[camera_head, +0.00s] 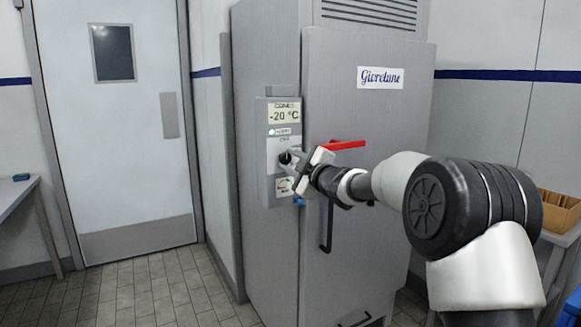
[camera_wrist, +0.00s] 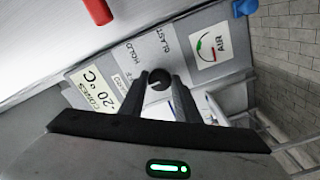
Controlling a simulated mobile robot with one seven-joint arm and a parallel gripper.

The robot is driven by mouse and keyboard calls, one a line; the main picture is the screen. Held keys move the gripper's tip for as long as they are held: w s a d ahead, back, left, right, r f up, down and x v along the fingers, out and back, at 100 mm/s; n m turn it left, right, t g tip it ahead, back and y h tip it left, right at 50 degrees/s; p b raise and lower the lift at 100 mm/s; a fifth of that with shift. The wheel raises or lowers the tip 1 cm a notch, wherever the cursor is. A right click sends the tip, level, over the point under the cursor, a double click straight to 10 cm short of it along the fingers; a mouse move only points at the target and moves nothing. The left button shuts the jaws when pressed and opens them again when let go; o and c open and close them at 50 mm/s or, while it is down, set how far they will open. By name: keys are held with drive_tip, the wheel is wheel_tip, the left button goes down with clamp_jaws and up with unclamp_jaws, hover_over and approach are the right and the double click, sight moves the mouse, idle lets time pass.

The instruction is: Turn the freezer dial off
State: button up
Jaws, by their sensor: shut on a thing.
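The freezer (camera_head: 365,130) is a tall grey cabinet with a control panel (camera_head: 272,138) on its left front. The panel has a display reading -20 °C (camera_head: 284,114). The round black dial (camera_head: 285,157) sits below the display. It also shows in the wrist view (camera_wrist: 159,79), between labels that include HOLD and BLAST. My gripper (camera_head: 294,160) is at the panel, with its fingertips at the dial. In the wrist view my gripper (camera_wrist: 160,84) has one finger on each side of the dial and is shut on it. The dial's exact pointer direction is hard to make out.
A red lever handle (camera_head: 343,145) sticks out just right of my gripper; it shows in the wrist view (camera_wrist: 98,10). A gauge (camera_wrist: 206,46) is beside the dial. A blue part (camera_head: 299,201) sits low on the panel. A table with a box (camera_head: 558,210) stands at right.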

idle(0.4)
drive_tip(key=o, duration=1)
drive_tip(key=shift+o, duration=0.2)
drive_tip(key=v, duration=1.7)
drive_tip(key=shift+s+d+p, duration=0.2)
drive_tip(key=shift+p, duration=0.15)
